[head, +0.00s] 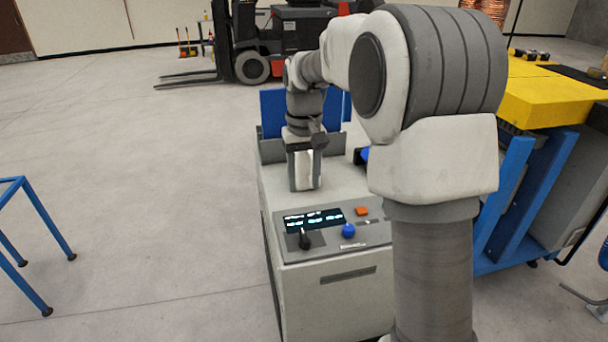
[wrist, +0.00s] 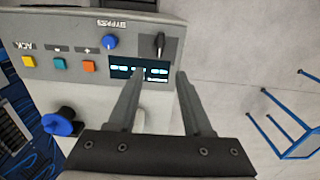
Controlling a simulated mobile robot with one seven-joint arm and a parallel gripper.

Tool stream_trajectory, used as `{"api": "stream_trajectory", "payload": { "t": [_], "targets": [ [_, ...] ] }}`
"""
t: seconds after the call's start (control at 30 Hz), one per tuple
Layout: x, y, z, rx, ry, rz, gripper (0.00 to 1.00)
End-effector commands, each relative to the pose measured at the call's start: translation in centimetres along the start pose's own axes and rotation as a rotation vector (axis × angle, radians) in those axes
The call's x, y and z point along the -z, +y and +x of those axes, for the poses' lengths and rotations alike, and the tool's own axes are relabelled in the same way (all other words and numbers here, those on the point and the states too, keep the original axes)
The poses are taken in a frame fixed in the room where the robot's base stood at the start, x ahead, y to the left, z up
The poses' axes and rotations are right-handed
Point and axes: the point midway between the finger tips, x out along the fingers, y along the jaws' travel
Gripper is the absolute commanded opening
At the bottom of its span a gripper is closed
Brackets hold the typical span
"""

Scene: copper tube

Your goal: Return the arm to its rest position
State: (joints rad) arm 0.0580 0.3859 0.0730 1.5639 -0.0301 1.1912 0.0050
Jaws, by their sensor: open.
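My arm reaches forward over a grey machine cabinet (head: 345,300) in the head view. My gripper (head: 305,186) points down above the cabinet top, behind the control panel (head: 375,236). In the wrist view the two fingers of my gripper (wrist: 159,76) stand apart with nothing held between them. Beyond the fingertips is the panel's lit screen (wrist: 120,71). A black lever (wrist: 159,46) and a blue knob (wrist: 110,41) lie near it. I cannot tell how high the fingertips are above the surface.
A blue handle (wrist: 62,123) stands on the cabinet in the wrist view. A yellow-topped bench (head: 550,95) is close on the right. A blue-framed table (head: 40,215) stands at left. A forklift (head: 250,45) is behind. Open floor (head: 150,200) lies left of the cabinet.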

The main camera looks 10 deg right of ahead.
Motion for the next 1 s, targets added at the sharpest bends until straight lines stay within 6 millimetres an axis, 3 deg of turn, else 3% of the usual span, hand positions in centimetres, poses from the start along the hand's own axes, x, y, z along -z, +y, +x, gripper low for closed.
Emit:
{"api": "stream_trajectory", "payload": {
  "t": [0.43, 0.57, 0.67, 1.0],
  "targets": [
    [-0.1, 0.0, -0.7, 0.0, 0.0, 0.0, 0.5],
    [-1.0, -0.1, -1.8, -0.003, 0.02, -0.001, 0.5],
    [-2.8, -0.2, -3.4, -0.007, 0.055, -0.001, 0.5],
    [-11.9, -0.4, -8.0, -0.02, 0.213, 0.003, 0.5]
  ]
}}
